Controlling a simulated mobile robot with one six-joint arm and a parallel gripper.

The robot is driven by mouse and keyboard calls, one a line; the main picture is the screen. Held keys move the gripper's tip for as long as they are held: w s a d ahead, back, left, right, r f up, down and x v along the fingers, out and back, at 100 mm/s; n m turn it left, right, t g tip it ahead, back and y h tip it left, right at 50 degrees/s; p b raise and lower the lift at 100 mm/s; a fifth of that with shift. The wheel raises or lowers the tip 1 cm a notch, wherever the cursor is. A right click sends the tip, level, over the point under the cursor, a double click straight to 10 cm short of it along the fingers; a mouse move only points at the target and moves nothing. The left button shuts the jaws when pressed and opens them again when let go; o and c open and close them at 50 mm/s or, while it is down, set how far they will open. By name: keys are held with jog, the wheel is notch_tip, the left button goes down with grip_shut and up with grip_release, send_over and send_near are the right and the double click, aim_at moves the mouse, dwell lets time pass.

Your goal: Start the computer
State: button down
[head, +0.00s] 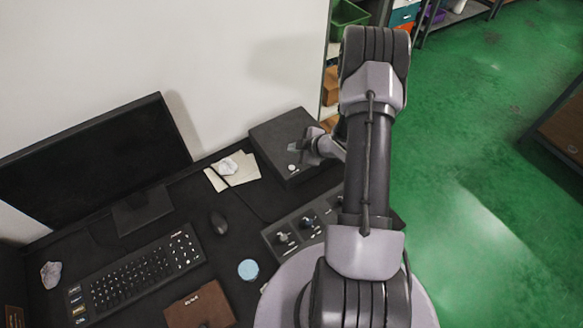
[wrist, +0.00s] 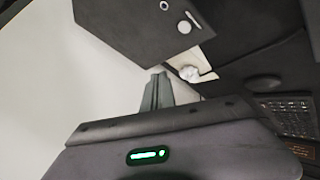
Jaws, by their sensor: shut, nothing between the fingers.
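The computer (head: 272,138) is a dark flat box on the desk, beside the wall. It also shows at the top of the wrist view (wrist: 115,25). A round white button (wrist: 184,27) is on its face, with a small ring (wrist: 164,5) near it; the button also shows in the head view (head: 292,168). My gripper (head: 296,147) is over the right part of the computer, shut and empty. In the wrist view its closed fingers (wrist: 157,78) point toward the box, below the button. I cannot tell whether they touch it. The monitor (head: 95,160) is dark.
A keyboard (head: 135,272), a mouse (head: 218,222), papers (head: 240,172) with a crumpled ball, a light blue disc (head: 248,269) and a brown notebook (head: 200,306) lie on the desk. A panel with knobs (head: 300,226) sits before the computer. Green floor (head: 480,150) is open at right.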

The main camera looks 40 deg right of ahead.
aim_at(290, 166)
notch_tip(290, 166, down, 8)
jog(key=b, duration=0.5)
jog(key=shift+b, duration=0.3)
jog(key=shift+f, duration=0.2)
dwell(1.3)
jog(key=shift+f+b, duration=0.3)
jog(key=shift+b, duration=0.2)
jog(key=shift+f+b, duration=0.75)
jog(key=shift+b, duration=0.05)
dwell(0.6)
jog(key=shift+r+p, duration=0.4)
jog(key=shift+r, duration=0.25)
notch_tip(290, 166, up, 6)
jog(key=p, duration=0.4)
jog(key=shift+f, duration=0.25)
